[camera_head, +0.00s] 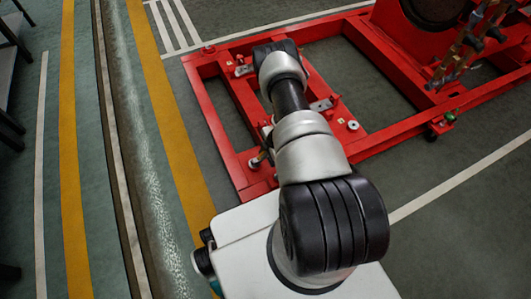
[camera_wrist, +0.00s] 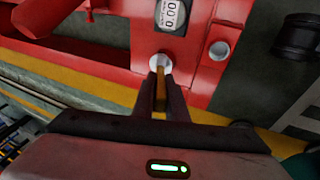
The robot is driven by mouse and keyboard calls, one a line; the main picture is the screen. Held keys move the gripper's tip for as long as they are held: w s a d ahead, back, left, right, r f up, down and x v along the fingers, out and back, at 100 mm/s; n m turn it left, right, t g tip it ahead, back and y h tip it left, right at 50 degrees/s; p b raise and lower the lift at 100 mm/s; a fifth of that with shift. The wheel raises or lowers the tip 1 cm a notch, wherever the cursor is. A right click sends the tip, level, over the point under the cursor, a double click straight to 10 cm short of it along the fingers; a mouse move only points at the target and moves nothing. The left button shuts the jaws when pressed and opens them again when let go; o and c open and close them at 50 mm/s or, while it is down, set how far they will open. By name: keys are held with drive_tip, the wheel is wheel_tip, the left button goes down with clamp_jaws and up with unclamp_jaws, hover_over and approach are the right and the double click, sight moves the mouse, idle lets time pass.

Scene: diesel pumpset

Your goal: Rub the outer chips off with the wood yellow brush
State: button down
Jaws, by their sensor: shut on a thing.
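My gripper (camera_wrist: 161,97) shows in the wrist view with its two dark fingers close together. They are shut on a narrow yellow-brown wooden piece, the wood yellow brush (camera_wrist: 160,90), which points away from me. Its far end overlaps a pale round spot (camera_wrist: 160,63) on the red frame (camera_wrist: 200,75); I cannot tell whether they touch. The bristles cannot be made out. No chips can be told apart in either view. In the head view my arm covers part of the red frame (camera_head: 222,126), and the gripper and brush cannot be made out.
A dark cylinder (camera_wrist: 298,36) is at the right.

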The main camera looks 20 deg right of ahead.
drive_tip(key=shift+w+a+r, duration=0.1)
drive_tip(key=shift+w+a, duration=0.45)
drive_tip(key=shift+a, duration=0.1)
drive_tip(key=shift+d, duration=1.05)
idle(0.5)
drive_tip(key=shift+r+p, duration=2.6)
drive_tip(key=shift+r, duration=1.35)
